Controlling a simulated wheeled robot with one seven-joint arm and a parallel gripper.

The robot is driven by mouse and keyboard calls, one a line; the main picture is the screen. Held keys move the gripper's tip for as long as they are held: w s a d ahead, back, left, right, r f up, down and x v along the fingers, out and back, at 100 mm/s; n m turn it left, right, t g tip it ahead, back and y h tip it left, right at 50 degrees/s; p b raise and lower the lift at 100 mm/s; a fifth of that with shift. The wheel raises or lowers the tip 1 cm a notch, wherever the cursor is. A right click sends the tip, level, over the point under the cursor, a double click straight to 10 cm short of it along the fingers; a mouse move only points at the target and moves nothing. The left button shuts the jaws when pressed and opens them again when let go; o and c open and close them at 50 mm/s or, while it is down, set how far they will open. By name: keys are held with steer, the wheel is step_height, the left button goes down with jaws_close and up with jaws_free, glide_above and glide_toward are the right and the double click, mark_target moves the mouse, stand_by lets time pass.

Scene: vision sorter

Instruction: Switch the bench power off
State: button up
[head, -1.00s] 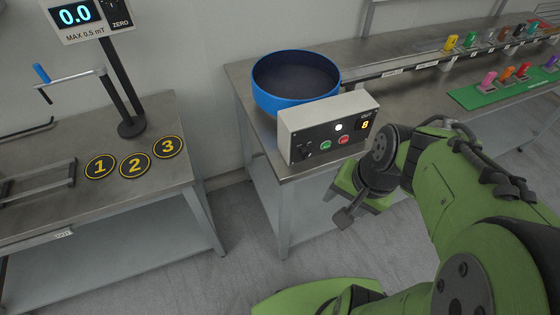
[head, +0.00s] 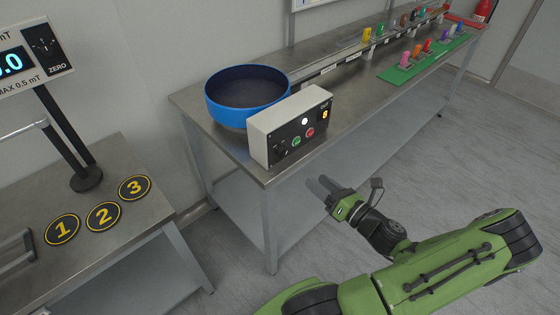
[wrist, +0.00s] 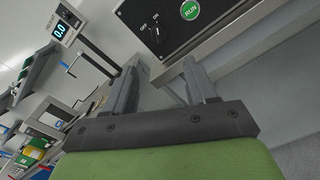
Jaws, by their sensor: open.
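A pale control box with a black front panel (head: 291,127) stands at the near corner of the right bench. Its panel carries a dark rotary switch (head: 281,152) at the lower left, a green button (head: 297,141), a red button (head: 310,132), a white lamp and an orange digit 8. In the wrist view the switch (wrist: 154,33) shows beside OFF and ON lettering, next to the green RUN button (wrist: 189,10). My gripper (head: 318,186) is open and empty, in front of and below the box, apart from it. In the wrist view its fingers (wrist: 158,88) are spread below the panel.
A blue bowl (head: 247,112) stands behind the box. Several coloured pieces stand along the bench's rear, with more on a green board (head: 425,61). The left bench (head: 120,150) holds numbered discs and a meter stand. Open floor lies before the right bench.

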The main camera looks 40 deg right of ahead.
mark_target(284, 157)
steer(key=w, duration=0.4)
steer(key=w+b, duration=0.1)
steer(key=w, duration=0.8)
steer(key=shift+w+a+b, duration=0.15)
steer(key=shift+a+b, duration=0.15)
steer(key=c, duration=1)
steer(key=shift+n, duration=0.4)
steer(key=n, duration=0.7)
steer(key=n+p, duration=0.1)
steer(key=n, duration=0.3)
steer(key=shift+d+f, duration=0.1)
steer(key=shift+d, duration=0.2)
steer(key=shift+n, duration=0.3)
steer(key=o, duration=1)
